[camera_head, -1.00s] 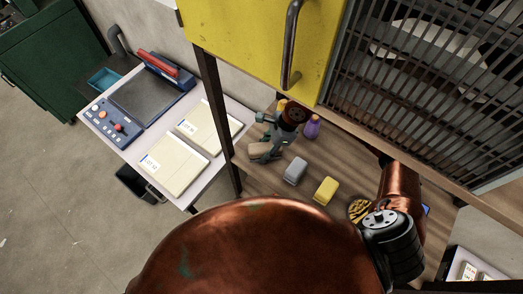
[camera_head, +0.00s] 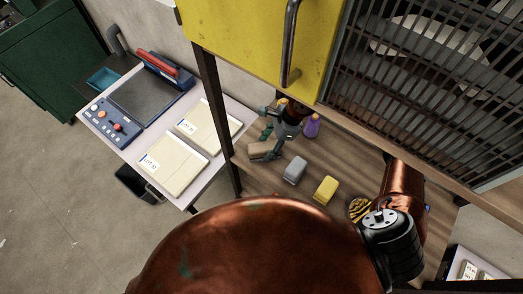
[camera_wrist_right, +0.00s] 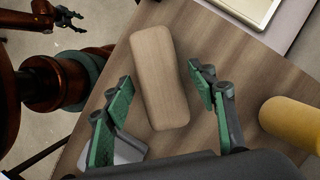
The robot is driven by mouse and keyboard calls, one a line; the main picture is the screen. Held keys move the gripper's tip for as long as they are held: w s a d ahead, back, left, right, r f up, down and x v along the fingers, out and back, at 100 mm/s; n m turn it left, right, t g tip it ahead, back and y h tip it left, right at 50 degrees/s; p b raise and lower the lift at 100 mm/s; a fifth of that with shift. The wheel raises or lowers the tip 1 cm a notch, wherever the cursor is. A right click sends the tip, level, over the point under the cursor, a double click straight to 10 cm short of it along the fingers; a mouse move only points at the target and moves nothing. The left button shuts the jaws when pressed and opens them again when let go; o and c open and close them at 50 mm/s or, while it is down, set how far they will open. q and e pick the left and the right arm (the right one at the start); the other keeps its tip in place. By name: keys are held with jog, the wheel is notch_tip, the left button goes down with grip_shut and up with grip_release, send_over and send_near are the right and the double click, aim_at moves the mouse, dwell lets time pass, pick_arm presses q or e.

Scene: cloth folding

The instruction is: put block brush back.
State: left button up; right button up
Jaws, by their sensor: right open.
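The tan block brush (camera_head: 261,150) lies on the wooden shelf top in the head view. In the right wrist view the brush (camera_wrist_right: 160,75) is a plain rounded wooden block, lying lengthwise between and just beyond the fingertips. My right gripper (camera_head: 267,132) is open above it, green pads on either side, with nothing clamped. My left gripper (camera_wrist_right: 66,18) shows at the upper left of the wrist view, small and away from the brush; its jaw state is unclear. My copper arm hides part of the shelf in the head view.
A grey block (camera_head: 295,170) and a yellow block (camera_head: 326,190) stand to the right of the brush. A purple bottle (camera_head: 312,126) is behind. A yellow cylinder (camera_wrist_right: 291,124) is right of the gripper in the wrist view. A white table (camera_head: 226,152) stands left.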

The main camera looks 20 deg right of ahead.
jog(key=b+v, duration=0.1)
jog(key=v, duration=0.8)
jog(key=shift+r+b, duration=0.15)
jog(key=shift+b, duration=0.15)
